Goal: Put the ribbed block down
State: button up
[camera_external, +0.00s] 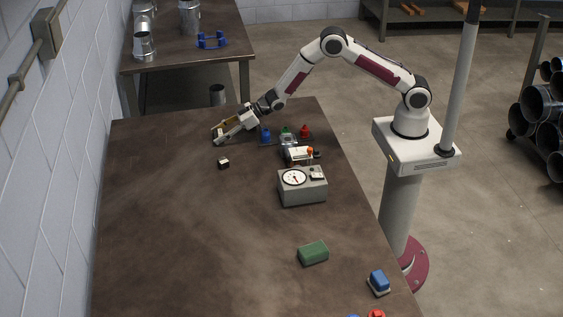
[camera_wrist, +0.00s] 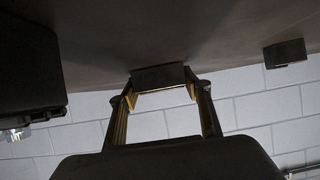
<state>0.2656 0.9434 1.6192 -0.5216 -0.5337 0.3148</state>
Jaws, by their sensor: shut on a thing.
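My gripper (camera_external: 218,134) is low over the far left part of the table, tilted down to the left. In the wrist view my gripper (camera_wrist: 160,84) is shut on a dark block (camera_wrist: 158,77), taken to be the ribbed block. It lies between the two fingertips; its ribs cannot be made out in the shadow. The held block is hard to tell from the fingers in the external view. Whether it touches the table cannot be told.
A small dark block with a pale top (camera_external: 223,163) sits close to my gripper. Blue (camera_external: 266,136), green (camera_external: 287,132) and red (camera_external: 305,131) pieces stand right of it. A grey gauge box (camera_external: 303,187) and green block (camera_external: 313,252) lie nearer. The table's left-centre is clear.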

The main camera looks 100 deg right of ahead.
jog(key=o, duration=1.4)
jog(key=shift+f, duration=0.1)
jog(key=shift+o, duration=0.2)
jog(key=shift+s+r, duration=0.25)
jog(key=shift+r, duration=0.1)
jog(key=shift+v, duration=5.65)
jog(key=shift+f, duration=0.1)
